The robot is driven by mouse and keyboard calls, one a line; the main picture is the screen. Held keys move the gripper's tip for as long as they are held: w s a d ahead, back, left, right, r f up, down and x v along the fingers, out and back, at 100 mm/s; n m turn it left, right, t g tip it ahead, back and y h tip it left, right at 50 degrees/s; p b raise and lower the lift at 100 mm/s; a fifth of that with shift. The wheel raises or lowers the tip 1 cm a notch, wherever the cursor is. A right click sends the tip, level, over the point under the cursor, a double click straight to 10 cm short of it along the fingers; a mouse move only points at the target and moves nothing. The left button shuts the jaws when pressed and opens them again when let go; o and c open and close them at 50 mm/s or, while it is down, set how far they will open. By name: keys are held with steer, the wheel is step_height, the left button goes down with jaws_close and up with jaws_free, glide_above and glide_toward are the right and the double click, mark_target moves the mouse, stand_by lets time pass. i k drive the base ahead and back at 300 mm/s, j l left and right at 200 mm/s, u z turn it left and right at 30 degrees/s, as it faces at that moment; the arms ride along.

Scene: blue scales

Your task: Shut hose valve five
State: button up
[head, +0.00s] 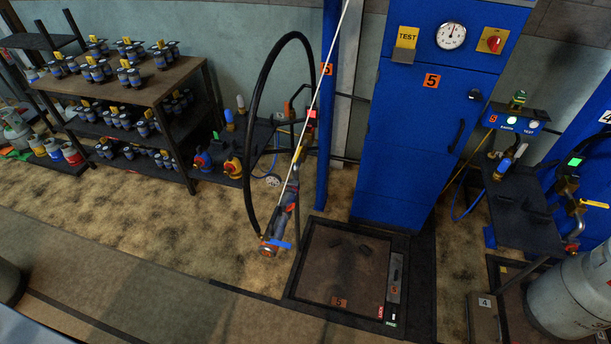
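A black hose (249,130) hangs in a tall loop left of the blue cabinet marked 5 (415,140). At its lower end is a hose valve (281,224) with a grey body and an orange and brass end. A blue lever (281,245) sticks out at the bottom of this valve, roughly crosswise to the body. A thin pale line runs from the valve up past the top edge. The valve hangs above the floor, beside the scale platform marked 5 (335,268), with no cylinder on it. My gripper is not in view.
A shelf (150,88) with several small canisters stands at the left. A blue post (326,120) rises behind the hose. A dark bench (520,205) and a grey gas cylinder (575,295) stand at the right. The front floor (200,310) is clear.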

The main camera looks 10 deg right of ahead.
mark_target(300, 148)
steer(key=i+j+z, duration=0.15)
steer(key=i+j, duration=0.3)
steer(key=i+j+z, duration=0.15)
steer(key=i+j, duration=0.3)
steer(key=j, duration=0.25)
